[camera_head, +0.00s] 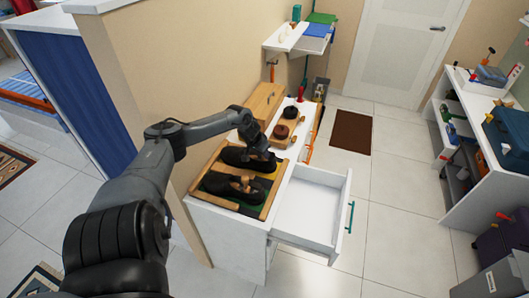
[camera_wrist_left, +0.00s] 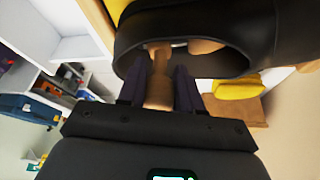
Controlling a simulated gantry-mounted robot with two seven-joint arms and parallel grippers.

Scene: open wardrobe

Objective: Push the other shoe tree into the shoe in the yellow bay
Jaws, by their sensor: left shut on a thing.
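A wooden tray (camera_head: 238,210) holds two black shoes on a yellow bay and a green bay. The shoe in the yellow bay (camera_head: 232,157) lies at the back, partly hidden by my left gripper (camera_head: 262,153). The other shoe (camera_head: 219,185) lies in the green bay in front, with a wooden shoe tree (camera_head: 245,186) in it. In the left wrist view my left gripper (camera_wrist_left: 160,92) is shut on the neck of a wooden shoe tree (camera_wrist_left: 158,75). This tree reaches into the opening of the black shoe (camera_wrist_left: 255,30); its front part (camera_wrist_left: 205,46) shows inside. Its depth is unclear.
An open white drawer (camera_head: 308,207) juts out right of the tray. Behind the tray are a wooden box (camera_head: 263,101) and round brush-like items (camera_head: 281,131). A shelf (camera_head: 288,38) hangs on the wall above. A workbench (camera_head: 470,125) stands at the right.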

